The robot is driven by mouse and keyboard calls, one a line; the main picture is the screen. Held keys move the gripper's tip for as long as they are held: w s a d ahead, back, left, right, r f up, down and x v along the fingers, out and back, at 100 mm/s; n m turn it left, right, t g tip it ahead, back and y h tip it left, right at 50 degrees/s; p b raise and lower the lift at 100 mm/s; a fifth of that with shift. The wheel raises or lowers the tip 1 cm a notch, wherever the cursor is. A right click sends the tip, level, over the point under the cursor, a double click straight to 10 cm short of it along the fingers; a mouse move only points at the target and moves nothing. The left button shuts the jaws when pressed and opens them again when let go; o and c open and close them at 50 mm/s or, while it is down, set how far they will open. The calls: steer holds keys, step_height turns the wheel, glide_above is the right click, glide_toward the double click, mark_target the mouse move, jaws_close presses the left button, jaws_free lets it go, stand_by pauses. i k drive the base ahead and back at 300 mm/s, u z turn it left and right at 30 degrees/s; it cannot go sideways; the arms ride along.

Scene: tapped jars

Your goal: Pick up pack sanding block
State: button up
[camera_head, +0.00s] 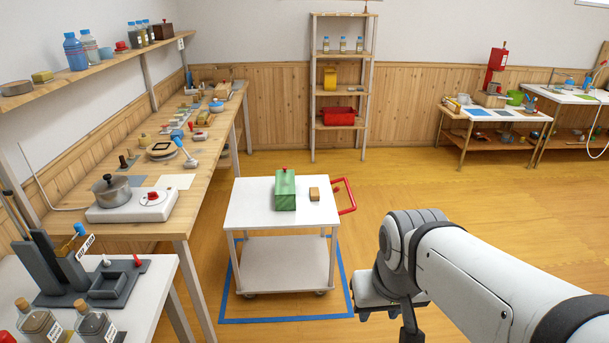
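A small orange-brown block (314,194) lies on the white top of the cart (255,216). It could be the sanding block, but it is too small to tell for certain. My arm comes in from the lower right, in front and to the right of the cart. A dark part at its end, probably my gripper (408,326), is cut off by the bottom edge. Its fingers cannot be made out, and it is well apart from the block.
The cart has a red handle (345,196) and stands inside a blue floor outline (270,319). A long wooden workbench (172,231) with a pot (110,192) runs along the left. A shelf rack (343,90) stands behind. The floor right of the cart is clear.

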mark_target(315, 195)
steer(key=i, duration=2.7)
